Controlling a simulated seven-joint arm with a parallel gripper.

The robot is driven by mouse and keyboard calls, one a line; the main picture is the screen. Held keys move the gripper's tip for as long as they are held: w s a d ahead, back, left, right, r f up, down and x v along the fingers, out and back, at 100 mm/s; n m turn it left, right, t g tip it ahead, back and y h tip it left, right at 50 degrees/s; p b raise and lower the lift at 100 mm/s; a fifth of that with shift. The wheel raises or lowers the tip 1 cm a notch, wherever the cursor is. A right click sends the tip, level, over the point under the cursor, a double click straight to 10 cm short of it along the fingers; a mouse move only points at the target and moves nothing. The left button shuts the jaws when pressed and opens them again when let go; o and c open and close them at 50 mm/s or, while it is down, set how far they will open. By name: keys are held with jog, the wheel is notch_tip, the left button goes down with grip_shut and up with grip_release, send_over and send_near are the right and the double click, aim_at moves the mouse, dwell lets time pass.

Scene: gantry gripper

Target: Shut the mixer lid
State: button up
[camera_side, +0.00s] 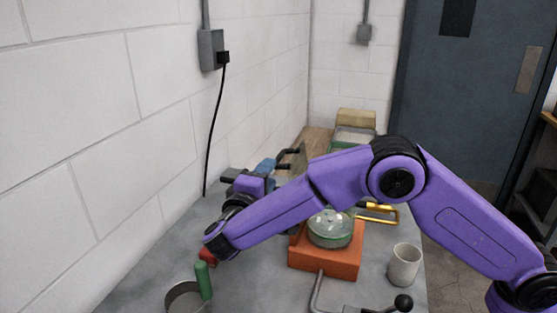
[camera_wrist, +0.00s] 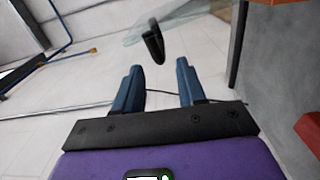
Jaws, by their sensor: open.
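The mixer has an orange base (camera_side: 325,262) with a rounded clear vessel (camera_side: 332,228) on top, partly behind my arm in the side view. In the wrist view a clear glass-like panel (camera_wrist: 183,13), which looks like the lid, carries a black handle (camera_wrist: 153,45). My gripper (camera_wrist: 158,68) is open, its two blue fingers pointing toward the handle. The handle appears beyond the fingertips and in line with the gap, with no visible contact. In the side view my gripper (camera_side: 281,160) is behind the arm, up and left of the mixer; the lid's tilt is unclear there.
A white cup (camera_side: 404,266) stands right of the mixer. A bent grey rod with a black knob (camera_side: 403,303) lies in front. A pot (camera_side: 183,300) with a green handle is at front left. A yellow handle (camera_side: 380,210) shows behind my arm. A wall runs along the left.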

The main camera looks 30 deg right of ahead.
aim_at(279, 157)
jog(key=x, duration=0.8)
jog(key=shift+f, duration=0.1)
grip_shut()
